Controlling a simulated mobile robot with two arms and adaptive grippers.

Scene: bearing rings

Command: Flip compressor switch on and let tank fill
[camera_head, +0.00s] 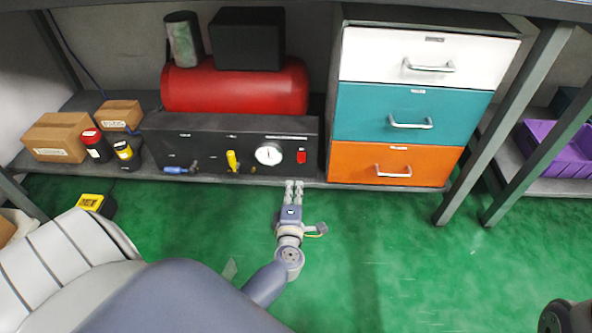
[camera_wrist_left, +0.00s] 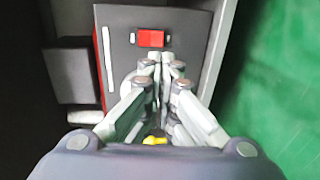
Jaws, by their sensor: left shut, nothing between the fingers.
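The compressor has a red tank (camera_head: 235,88) behind a dark front panel (camera_head: 215,150) on a low shelf. A red switch (camera_head: 301,157) is at the panel's right end, beside a round white gauge (camera_head: 269,153). My left gripper (camera_head: 294,184) is shut and empty, just below and in front of the switch. In the left wrist view the red switch (camera_wrist_left: 151,38) lies just beyond the closed fingertips (camera_wrist_left: 157,57), with a small gap in the picture; I cannot tell if they touch. The switch's on or off position is too small to read. My right gripper is not in view.
A yellow valve handle (camera_head: 232,160) and a blue handle (camera_head: 178,170) stick out of the panel. A drawer cabinet (camera_head: 428,60) stands close at the right. Cardboard boxes (camera_head: 58,137) and small containers (camera_head: 96,145) are at the left.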

